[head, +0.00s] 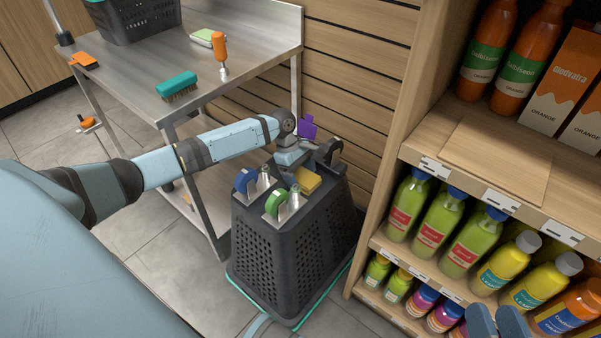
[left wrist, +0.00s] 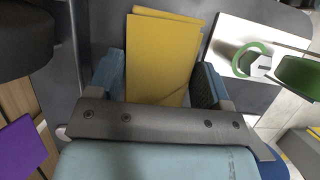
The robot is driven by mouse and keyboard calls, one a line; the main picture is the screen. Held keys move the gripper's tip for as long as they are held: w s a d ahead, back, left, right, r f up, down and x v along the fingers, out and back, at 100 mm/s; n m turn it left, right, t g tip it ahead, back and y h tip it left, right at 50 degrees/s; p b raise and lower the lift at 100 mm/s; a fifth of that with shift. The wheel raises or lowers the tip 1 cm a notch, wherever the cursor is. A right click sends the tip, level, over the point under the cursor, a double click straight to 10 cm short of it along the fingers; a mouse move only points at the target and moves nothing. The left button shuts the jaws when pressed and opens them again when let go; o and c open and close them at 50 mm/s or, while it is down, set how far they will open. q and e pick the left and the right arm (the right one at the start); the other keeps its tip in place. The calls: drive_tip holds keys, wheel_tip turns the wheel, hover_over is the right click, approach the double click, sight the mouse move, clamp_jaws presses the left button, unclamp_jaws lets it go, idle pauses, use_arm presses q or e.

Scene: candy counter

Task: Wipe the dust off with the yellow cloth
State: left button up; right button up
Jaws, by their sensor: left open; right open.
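The yellow cloth (head: 307,180) lies at the top of a dark perforated basket (head: 290,245), folded flat. My left gripper (head: 294,165) is over the basket beside the cloth, partly hidden by its own wrist. In the left wrist view the cloth (left wrist: 158,55) shows between the two blue fingers of my left gripper (left wrist: 158,80), which stand apart. I cannot tell whether they touch it. I cannot make out dust clearly.
Blue (head: 246,181) and green (head: 276,203) round-headed tools and a purple piece (head: 308,127) are at the basket. A shelf unit (head: 385,150) with bottles stands right; its middle shelf has a bare rectangular patch (head: 490,160). A metal table (head: 140,65) with brushes stands left.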

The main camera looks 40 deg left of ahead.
use_arm(q)
drive_tip(key=shift+r+p, duration=0.3)
drive_tip(key=shift+p, duration=0.9)
drive_tip(key=shift+c, duration=0.5)
drive_tip(key=c, duration=0.5)
drive_tip(key=shift+r+p, duration=0.15)
drive_tip(key=shift+p, duration=0.9)
drive_tip(key=shift+f, duration=0.2)
idle(0.4)
